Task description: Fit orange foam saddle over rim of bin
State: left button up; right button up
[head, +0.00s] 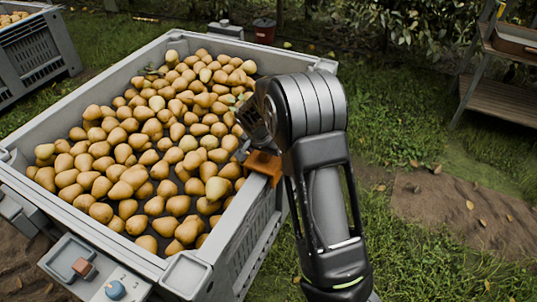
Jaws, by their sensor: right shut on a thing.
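The grey bin (245,232) is filled with yellow-brown pears (160,130) and takes up the left and middle of the head view. The orange foam saddle (264,165) is at the bin's right rim, partly hidden behind my right arm. My right gripper (255,140) is above the rim, shut on the saddle; its fingertips are mostly hidden. I cannot tell whether the saddle is fully seated on the rim or just touching it. My left gripper is not in view.
A control box with an orange-brown block (84,268) and a blue knob (115,290) is at the bin's near side. Another bin (35,50) stands at the far left. A wooden shelf (505,100) stands at the right. Grass is open between.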

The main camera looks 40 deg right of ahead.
jog(key=shift+f+b, duration=0.5)
jog(key=shift+f, duration=0.2)
dwell(1.0)
jog(key=o, duration=1)
jog(key=shift+o, duration=0.2)
jog(key=p+v, duration=0.1)
jog(key=v, duration=0.7)
jog(key=shift+f, duration=0.1)
